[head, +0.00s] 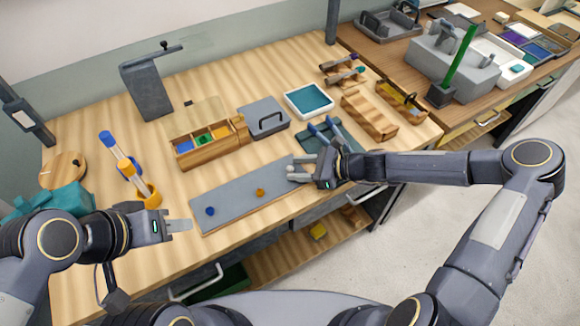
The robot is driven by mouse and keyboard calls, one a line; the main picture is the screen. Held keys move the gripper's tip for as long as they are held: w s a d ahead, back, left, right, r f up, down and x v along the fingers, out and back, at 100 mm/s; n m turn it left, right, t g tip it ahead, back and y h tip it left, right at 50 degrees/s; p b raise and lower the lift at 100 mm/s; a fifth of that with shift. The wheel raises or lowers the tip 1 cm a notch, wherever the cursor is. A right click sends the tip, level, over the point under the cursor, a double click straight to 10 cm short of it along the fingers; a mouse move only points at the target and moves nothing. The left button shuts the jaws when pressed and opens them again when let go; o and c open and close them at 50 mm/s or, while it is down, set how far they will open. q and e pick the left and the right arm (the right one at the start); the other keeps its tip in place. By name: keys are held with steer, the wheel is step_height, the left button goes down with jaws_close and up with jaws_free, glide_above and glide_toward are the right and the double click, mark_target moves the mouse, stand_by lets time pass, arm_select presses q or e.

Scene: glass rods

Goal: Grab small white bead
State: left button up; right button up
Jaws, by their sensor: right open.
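I cannot make out a small white bead; one may be hidden at my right gripper. A grey mat (232,203) lies along the table's front, with a blue bead (210,211) and an orange bead (260,192) on it. My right gripper (293,173) is open over the mat's right end, its pale fingers pointing left. Whether anything is between them is too small to tell. My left gripper (188,225) is beside the mat's left end, its fingers seen edge-on, so their gap does not show.
A wooden box (208,154) with colored compartments and a grey lidded case (264,116) stand behind the mat. A teal tray (308,100) is farther back. Glass rods with blue and orange parts (127,165) stand at left. Wooden racks (369,115) are at right.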

steer(key=shift+w+a+f, duration=0.1)
steer(key=shift+a+f, duration=0.05)
steer(key=shift+a, duration=0.35)
jaws_close()
